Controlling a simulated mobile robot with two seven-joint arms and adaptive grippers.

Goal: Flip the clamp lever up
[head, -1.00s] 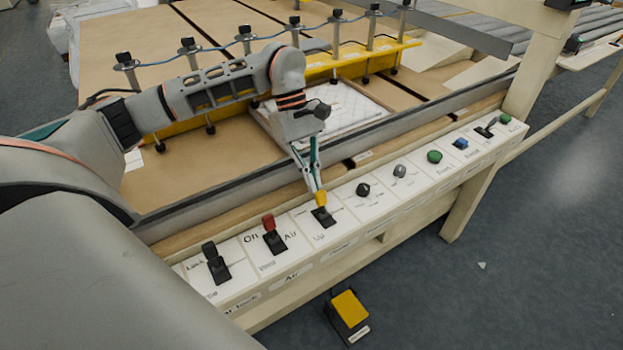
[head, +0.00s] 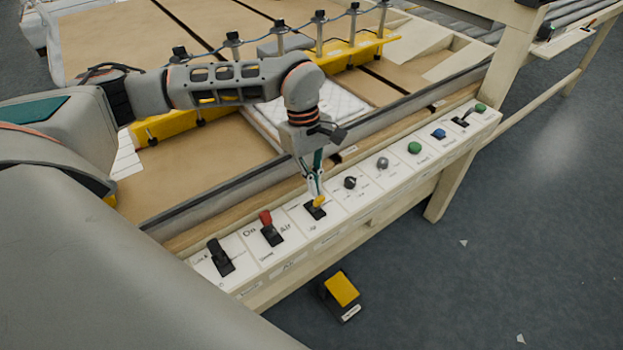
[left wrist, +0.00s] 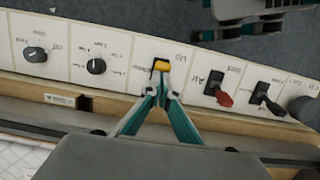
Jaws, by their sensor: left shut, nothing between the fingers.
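The lever with a yellow tip (head: 319,201) stands on a black base on the white control panel (head: 344,205), between the red lever and a black knob. In the left wrist view the yellow tip (left wrist: 161,65) is at the fingertips, beside a label reading "Up". I take it as the clamp lever; its other label is too small to read surely. My left gripper (head: 316,194) is shut and empty, pointing down with its tips at the yellow tip. In the left wrist view its tips (left wrist: 161,80) meet and partly hide the lever.
A red lever (head: 265,218) and a black lever (head: 215,248) stand to the left on the panel. A black knob (head: 350,183) is close on the right. A grey rail (head: 240,182) runs behind. A yellow pedal (head: 341,289) is on the floor.

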